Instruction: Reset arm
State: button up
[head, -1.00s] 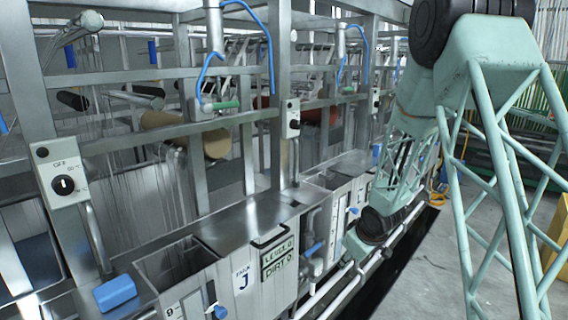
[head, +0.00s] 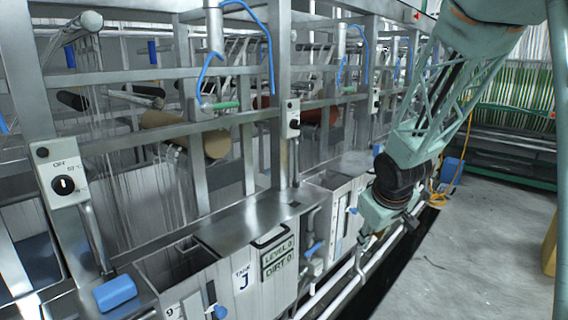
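My arm, pale green with a lattice link, comes in from the upper right of the head view. It reaches down to a dark joint in front of the tank row. My gripper (head: 361,251) is small at the arm's lower end, beside the white pipes on the tank fronts. Its fingers are too small and dim to tell whether they are open or shut, and I see nothing clearly held.
Tank J (head: 242,278) has an open well (head: 180,262) and a blue block (head: 115,292) on its rim. A switch box (head: 64,183) hangs on the frame. White pipes (head: 338,287) run along the tank fronts. The grey floor (head: 480,240) at right is open.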

jog(key=s+r+m+g, duration=0.1)
jog(key=s+r+m, duration=0.1)
jog(key=s+r, duration=0.65)
jog(key=s+r+m, duration=0.1)
jog(key=s+r, duration=0.4)
jog(key=s, duration=0.7)
jog(key=s+a+r+m, duration=0.1)
jog(key=s+a+r, duration=0.1)
jog(key=s, duration=1)
jog(key=s+a+r+m+g, duration=0.1)
jog(key=s+a+r, duration=0.1)
jog(key=s, duration=1.1)
jog(key=shift+s+a+r+y, duration=0.15)
jog(key=shift+s+a+y, duration=0.1)
jog(key=shift+a+y, duration=0.2)
